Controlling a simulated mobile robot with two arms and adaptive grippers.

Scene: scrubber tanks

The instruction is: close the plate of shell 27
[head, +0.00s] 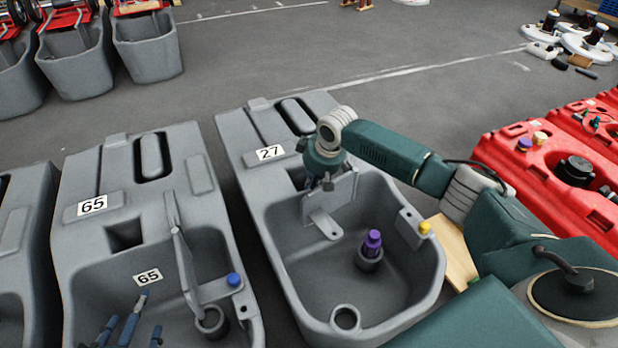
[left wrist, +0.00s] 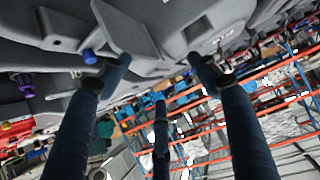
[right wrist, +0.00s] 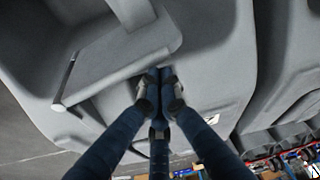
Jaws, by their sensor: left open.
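Shell 27 (head: 285,235) is a grey tank with a white "27" label (head: 270,152). Its grey plate (head: 343,192) stands up at the far end of the open basin; it also shows close up in the right wrist view (right wrist: 115,70). My right gripper (head: 327,184) is at the plate's upper edge. In the right wrist view its fingers (right wrist: 159,78) are together, tips by the plate's edge; I see nothing between them, and contact is unclear. My left gripper (left wrist: 160,68) has its fingers spread and empty, over shell 65's basin, near a blue cap (left wrist: 88,57).
Shell 65 (head: 215,180) stands left of shell 27, its own plate (head: 184,260) raised. Red tanks (head: 510,160) stand at right.

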